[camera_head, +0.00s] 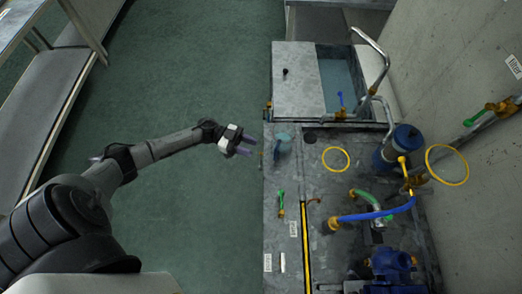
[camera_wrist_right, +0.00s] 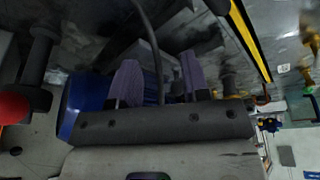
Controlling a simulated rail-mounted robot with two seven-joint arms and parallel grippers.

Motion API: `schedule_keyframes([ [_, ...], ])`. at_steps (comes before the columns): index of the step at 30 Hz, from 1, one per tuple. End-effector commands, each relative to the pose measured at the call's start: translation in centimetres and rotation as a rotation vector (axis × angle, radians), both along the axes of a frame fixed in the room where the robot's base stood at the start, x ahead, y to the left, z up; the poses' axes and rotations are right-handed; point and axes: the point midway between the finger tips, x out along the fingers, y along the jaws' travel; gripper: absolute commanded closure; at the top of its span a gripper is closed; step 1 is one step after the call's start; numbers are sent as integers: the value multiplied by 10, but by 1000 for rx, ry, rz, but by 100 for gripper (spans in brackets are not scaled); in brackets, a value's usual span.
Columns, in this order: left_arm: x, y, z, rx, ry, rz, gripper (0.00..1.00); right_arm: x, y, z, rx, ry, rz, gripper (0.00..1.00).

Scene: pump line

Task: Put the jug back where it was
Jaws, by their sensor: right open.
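The jug (camera_head: 283,142) appears as a small translucent bluish vessel at the left edge of the grey bench, just right of my left gripper. My left gripper (camera_head: 248,146) has its two purple fingers apart and pointing right. It is empty, with a small gap between it and the jug. My right gripper shows in the right wrist view (camera_wrist_right: 158,76). Its purple fingers are spread, with no jug between them; a dark cable passes near them. The jug does not show clearly in the right wrist view.
A water tank with a pale lid (camera_head: 297,82) stands at the back of the bench. A blue pump (camera_head: 390,265), a blue hose (camera_head: 375,215), a blue canister (camera_head: 397,146) and yellow rings crowd the right side. The green floor (camera_head: 190,90) on the left is clear.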

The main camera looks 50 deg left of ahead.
Motion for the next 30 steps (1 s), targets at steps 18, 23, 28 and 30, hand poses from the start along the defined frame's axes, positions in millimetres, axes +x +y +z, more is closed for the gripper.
schedule_keyframes([
  [18,-11,25,0,0,0,-1,63,0,1,-2,5,1,-4,57],
  [23,-11,25,0,0,0,-1,63,0,1,-2,4,1,-4,57],
  [28,-11,25,0,0,0,-1,63,0,1,-2,4,1,-3,57],
  [30,-11,25,0,0,0,-1,63,0,1,-2,4,1,-3,57],
])
